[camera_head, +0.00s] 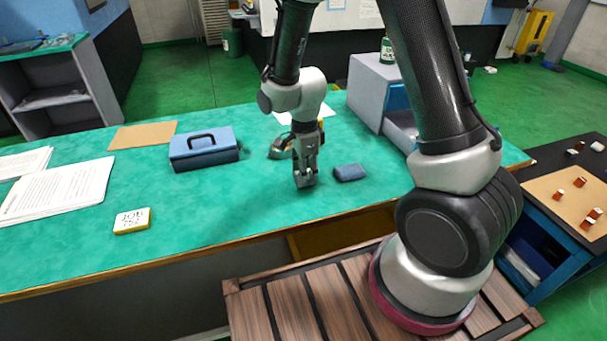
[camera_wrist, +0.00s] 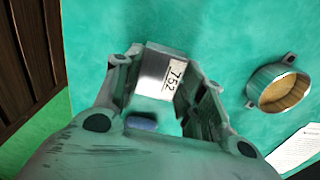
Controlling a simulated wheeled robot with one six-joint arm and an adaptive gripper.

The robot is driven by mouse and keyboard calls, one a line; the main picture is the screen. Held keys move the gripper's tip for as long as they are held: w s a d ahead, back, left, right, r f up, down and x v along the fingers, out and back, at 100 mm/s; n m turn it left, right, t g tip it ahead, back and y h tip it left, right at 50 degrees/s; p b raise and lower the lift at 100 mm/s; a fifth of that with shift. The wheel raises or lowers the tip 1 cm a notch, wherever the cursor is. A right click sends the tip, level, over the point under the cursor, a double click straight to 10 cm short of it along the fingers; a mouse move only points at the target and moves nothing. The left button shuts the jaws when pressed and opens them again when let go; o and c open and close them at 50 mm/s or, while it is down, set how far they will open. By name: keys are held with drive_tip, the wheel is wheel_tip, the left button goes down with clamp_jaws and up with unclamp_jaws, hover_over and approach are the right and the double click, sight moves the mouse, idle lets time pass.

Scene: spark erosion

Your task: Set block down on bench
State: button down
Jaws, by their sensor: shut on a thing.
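My gripper (camera_head: 306,180) points straight down over the green bench (camera_head: 240,215), near its front middle. It is shut on a silver metal block (camera_wrist: 158,72) with a white label reading 752. In the wrist view the block sits between the fingers of my gripper (camera_wrist: 165,95). In the head view the block is mostly hidden by the fingers, low at the bench top. I cannot tell whether its underside touches the bench.
A small dark blue pad (camera_head: 350,172) lies just right of my gripper. A round metal cup with lugs (camera_wrist: 279,92) stands close behind it. A blue toolbox (camera_head: 203,148), papers (camera_head: 60,188) and a JOB 752 tag (camera_head: 132,220) are left. Bench front-left of the gripper is clear.

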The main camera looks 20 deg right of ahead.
drive_tip(key=shift+f, duration=0.65)
drive_tip(key=c, duration=0.9)
unclamp_jaws()
drive_tip(key=shift+f, duration=0.15)
wheel_tip(320, 180, up, 13)
drive_tip(key=s+d+r+n+t, duration=0.2)
drive_tip(key=s+d+r+n, duration=0.3)
drive_tip(key=d+r+n, duration=0.4)
drive_tip(key=shift+s+d+r+n+t, duration=0.35)
drive_tip(key=shift+s+d+r+n, duration=0.9)
drive_tip(key=shift+s, duration=1.15)
drive_tip(key=shift+s+d+r+n+t, duration=0.4)
drive_tip(key=shift+s+d+r+n, duration=0.4)
drive_tip(key=shift+s+r+n, duration=1.2)
drive_tip(key=shift+s+d+r+n+t, duration=0.35)
drive_tip(key=shift+s+d+r+n, duration=0.75)
drive_tip(key=shift+s, duration=1.65)
